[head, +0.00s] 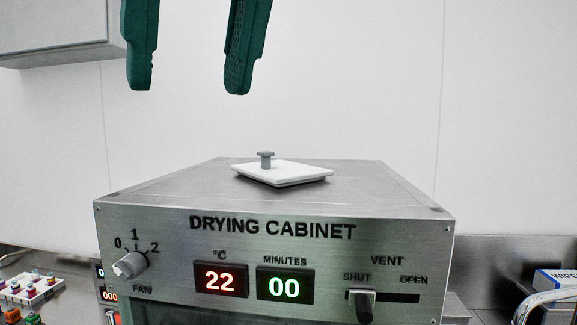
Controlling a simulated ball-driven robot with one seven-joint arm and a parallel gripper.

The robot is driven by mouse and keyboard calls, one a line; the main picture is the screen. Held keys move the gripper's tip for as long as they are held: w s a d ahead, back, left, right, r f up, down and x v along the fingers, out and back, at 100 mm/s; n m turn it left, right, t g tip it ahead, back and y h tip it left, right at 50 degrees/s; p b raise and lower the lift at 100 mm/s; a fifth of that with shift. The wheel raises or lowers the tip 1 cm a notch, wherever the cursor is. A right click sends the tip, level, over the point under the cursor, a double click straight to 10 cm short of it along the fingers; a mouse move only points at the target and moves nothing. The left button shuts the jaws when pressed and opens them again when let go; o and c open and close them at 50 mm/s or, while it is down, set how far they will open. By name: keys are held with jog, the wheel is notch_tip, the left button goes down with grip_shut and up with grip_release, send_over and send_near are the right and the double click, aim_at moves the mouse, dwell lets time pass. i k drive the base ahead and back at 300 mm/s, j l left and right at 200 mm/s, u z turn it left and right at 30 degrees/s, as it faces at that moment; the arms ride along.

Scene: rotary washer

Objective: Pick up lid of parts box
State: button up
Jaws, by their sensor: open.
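The lid (290,173) is a flat white plate with a small grey knob (265,158) near its left end. It lies on top of the drying cabinet (200,185), towards the middle of its top face. The parts box itself cannot be made out in this view.
The cabinet's front carries a fan knob (130,265), two lit displays and a vent slider (363,302). A white rack with coloured pieces (30,290) stands at lower left. A wipes box (556,279) is at lower right. A grey wall cabinet (60,25) hangs at upper left.

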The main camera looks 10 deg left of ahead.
aim_at(278, 172)
jog(key=i, duration=0.9)
